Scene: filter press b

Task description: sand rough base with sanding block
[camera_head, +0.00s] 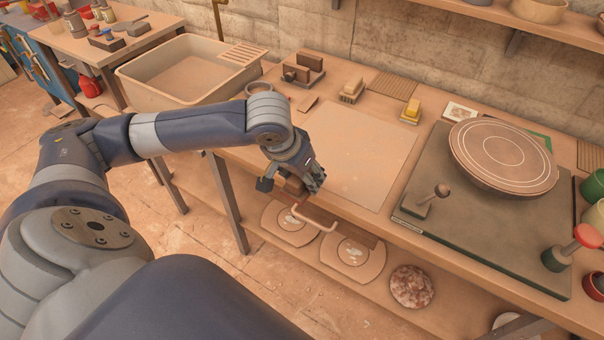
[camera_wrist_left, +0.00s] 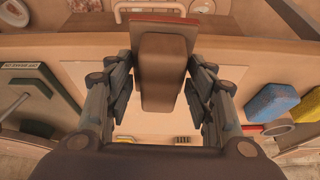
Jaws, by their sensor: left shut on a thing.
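My left gripper (camera_head: 300,188) is in front of the workbench's front edge, near a drawer handle. It is shut on a brown block, seemingly the sanding block; in the left wrist view the block (camera_wrist_left: 165,75) sits between the two fingers (camera_wrist_left: 165,98) and has a reddish far edge. In the head view the arm partly hides it. A round brown piece with pale concentric rings (camera_head: 503,153), which may be the rough base, rests on the dark mat (camera_head: 440,225) at the right, well apart from my gripper. My right gripper is not in view.
A pale board (camera_head: 362,150) lies bare on the bench beyond my gripper. A knobbed tool (camera_head: 428,201) stands on the mat. A basin (camera_head: 190,75) is at the left. The pale drawer handle (camera_head: 312,218) juts out at the front.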

